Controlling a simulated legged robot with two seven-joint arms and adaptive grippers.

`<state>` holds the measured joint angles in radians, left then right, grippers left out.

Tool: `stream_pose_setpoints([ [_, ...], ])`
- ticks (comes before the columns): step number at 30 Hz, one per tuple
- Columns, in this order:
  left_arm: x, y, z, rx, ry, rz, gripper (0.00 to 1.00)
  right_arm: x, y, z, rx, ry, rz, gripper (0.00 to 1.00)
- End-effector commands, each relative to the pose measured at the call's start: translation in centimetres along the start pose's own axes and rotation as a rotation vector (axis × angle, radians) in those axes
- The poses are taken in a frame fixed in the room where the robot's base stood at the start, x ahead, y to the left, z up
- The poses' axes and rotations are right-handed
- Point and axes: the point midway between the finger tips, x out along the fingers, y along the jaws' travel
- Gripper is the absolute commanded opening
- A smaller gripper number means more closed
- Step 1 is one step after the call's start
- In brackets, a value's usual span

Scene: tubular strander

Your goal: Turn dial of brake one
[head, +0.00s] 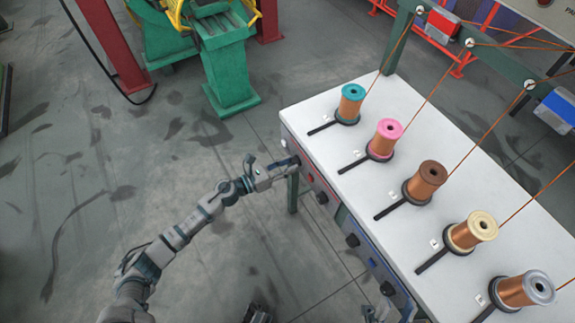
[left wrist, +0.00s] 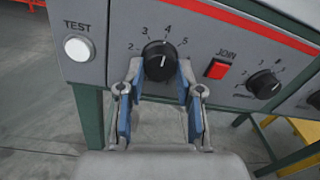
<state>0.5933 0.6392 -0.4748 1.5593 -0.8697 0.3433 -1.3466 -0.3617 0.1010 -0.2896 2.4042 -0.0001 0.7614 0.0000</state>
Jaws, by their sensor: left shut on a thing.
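The dial (left wrist: 159,60) is a round black knob with a white pointer line and a number scale on the grey front panel (left wrist: 205,60). My left gripper (left wrist: 158,75) has its two blue-padded fingers on either side of this dial and is shut on it. In the head view my left gripper (head: 287,164) is at the far left end of the machine's front, where it hides the dial. Grey parts of what seems to be my right gripper (head: 372,313) show at the bottom edge, too cut off to read.
A white TEST button (left wrist: 78,48) is left of the dial. A red JOIN button (left wrist: 217,69) and another black dial (left wrist: 264,84) are to its right. Several copper spools stand on the white table top (head: 330,105). Open floor lies left of the machine.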

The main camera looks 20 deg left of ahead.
Motion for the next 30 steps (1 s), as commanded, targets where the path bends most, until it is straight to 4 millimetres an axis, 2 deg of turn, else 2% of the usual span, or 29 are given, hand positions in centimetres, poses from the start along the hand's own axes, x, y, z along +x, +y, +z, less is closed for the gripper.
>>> stream_pose_setpoints([
  [7,0.0,0.1,0.2,-0.128,-0.007,0.003,0.00,0.4,0.0,1.2,-0.007,-0.098,-0.001,0.40],
  [15,-0.1,0.2,0.3,-0.343,-0.018,0.003,0.00,0.6,0.2,3.4,-0.019,-0.252,-0.001,0.40],
  [30,-0.1,0.3,0.1,-0.629,-0.032,0.003,0.00,-0.1,0.6,6.5,-0.037,-0.476,0.003,0.40],
])
